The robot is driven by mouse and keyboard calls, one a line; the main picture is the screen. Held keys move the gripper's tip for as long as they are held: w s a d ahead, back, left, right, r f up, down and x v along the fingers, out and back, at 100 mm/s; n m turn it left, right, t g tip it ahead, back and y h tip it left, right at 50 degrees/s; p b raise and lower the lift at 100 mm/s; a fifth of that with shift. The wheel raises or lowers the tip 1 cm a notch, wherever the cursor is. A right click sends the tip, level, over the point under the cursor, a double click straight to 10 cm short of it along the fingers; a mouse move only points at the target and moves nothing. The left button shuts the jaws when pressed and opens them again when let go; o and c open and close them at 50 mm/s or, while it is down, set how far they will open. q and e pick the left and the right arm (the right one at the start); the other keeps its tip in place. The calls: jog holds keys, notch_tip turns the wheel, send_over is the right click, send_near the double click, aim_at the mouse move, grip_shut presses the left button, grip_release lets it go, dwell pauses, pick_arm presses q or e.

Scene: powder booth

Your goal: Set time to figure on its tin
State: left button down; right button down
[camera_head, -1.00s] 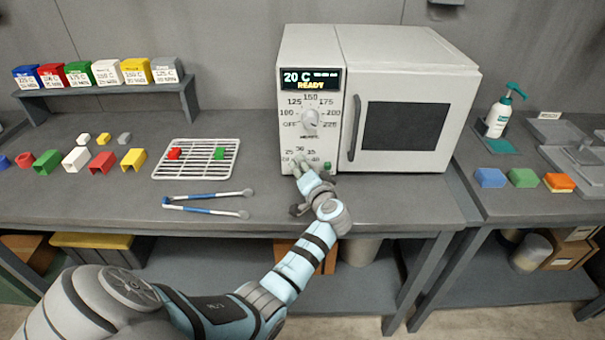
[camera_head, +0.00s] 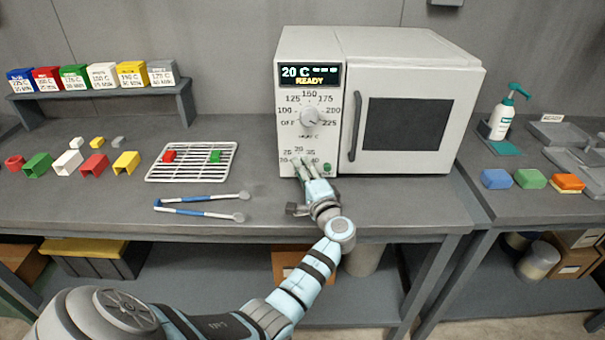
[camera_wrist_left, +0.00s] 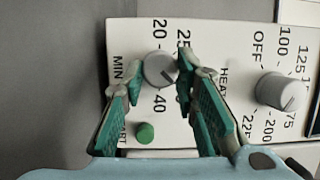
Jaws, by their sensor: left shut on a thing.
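The white oven (camera_head: 296,60) stands on the bench, its display (camera_head: 309,75) reading "20 C" and "READY". My left gripper (camera_head: 304,168) is at the lower part of its panel. In the left wrist view, the gripper (camera_wrist_left: 166,88) has its green-padded fingers shut on the time knob (camera_wrist_left: 158,68), one on each side. The knob's 20, 25 and 40 marks show; the others are hidden by a finger, and its exact setting cannot be read. The heat knob (camera_head: 311,117) sits above it. Labelled tins, such as the green one (camera_head: 74,78), stand on the shelf. My right gripper is not in view.
The green start button (camera_wrist_left: 145,133) is close beside the fingers. A wire rack (camera_head: 191,174) with a red and a green piece, blue-handled tongs (camera_head: 200,198) and several coloured pieces lie left of the oven. The oven door (camera_head: 405,120) is shut.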

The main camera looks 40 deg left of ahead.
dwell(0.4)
pick_arm(q)
jog(key=c, duration=1.3)
grip_release()
jog(key=shift+s+d, duration=0.1)
jog(key=shift+d, duration=0.05)
jog(key=v, duration=0.7)
jog(key=shift+s+d, duration=0.1)
